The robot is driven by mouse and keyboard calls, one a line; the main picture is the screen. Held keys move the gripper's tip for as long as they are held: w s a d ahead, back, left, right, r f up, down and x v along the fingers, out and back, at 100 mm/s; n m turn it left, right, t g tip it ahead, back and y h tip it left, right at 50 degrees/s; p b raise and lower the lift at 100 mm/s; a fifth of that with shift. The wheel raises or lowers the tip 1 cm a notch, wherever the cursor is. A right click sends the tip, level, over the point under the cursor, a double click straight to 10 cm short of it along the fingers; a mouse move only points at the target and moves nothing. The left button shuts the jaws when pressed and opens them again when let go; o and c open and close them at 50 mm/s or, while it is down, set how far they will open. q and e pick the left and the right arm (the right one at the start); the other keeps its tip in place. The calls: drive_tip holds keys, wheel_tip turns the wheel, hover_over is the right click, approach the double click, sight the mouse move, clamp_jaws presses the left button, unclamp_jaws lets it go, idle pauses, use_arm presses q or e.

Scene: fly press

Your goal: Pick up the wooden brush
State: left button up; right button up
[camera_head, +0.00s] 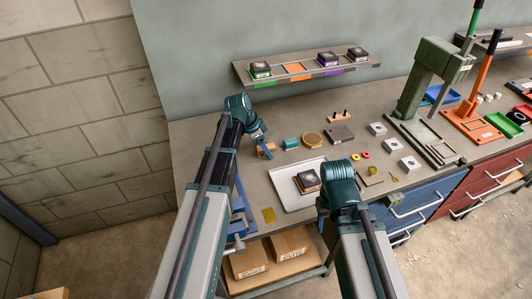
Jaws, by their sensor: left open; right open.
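A small orange-brown wooden block (267,150), which looks like the wooden brush, lies on the workbench (240,163) at the left; its bristles cannot be made out. My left gripper (262,144) is open over this block, its blue finger in front of it and partly hiding it. I cannot tell whether they touch. My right gripper (323,206) is open at the right edge of the white tray (290,195), mostly hidden by its own wrist.
A dark boxed item (307,181) lies in the tray. A teal block (290,143), a round tan disc (314,140) and a dark plate (341,134) lie behind. A green press (415,100) and an orange press (474,115) stand right. A shelf (300,72) hangs above.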

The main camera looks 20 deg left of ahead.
use_arm(q)
drive_tip(key=shift+c, duration=0.3)
clamp_jaws()
drive_tip(key=shift+r, duration=0.2)
wheel_tip(320, 180, up, 10)
drive_tip(key=p, duration=1)
drive_tip(key=shift+f, duration=0.1)
